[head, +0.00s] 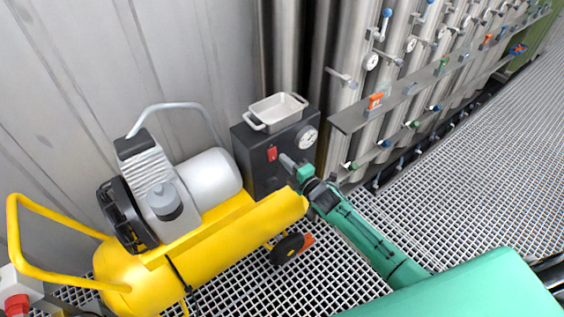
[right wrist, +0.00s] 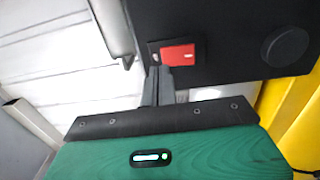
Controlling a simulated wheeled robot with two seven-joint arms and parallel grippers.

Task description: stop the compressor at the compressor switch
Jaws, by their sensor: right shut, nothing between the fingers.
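The compressor switch is a red rocker (head: 272,153) on the front of a dark box (head: 258,177) beside the yellow compressor (head: 215,245). In the right wrist view the red switch (right wrist: 178,55) sits in a black frame, just beyond my fingertips. My right gripper (head: 285,160) is shut and empty, its tip close to the box front, just right of the switch in the head view. In the right wrist view the right gripper (right wrist: 158,72) has its tips at the switch's lower edge; I cannot tell whether they touch it. My left gripper is not in view.
A white tray (head: 277,111) and a gauge (head: 308,138) are on the dark box. Steel vessels with valves (head: 372,62) stand behind a grey rail on the right. A red button box (head: 17,303) is at lower left. Grating floor (head: 450,180) is clear at right.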

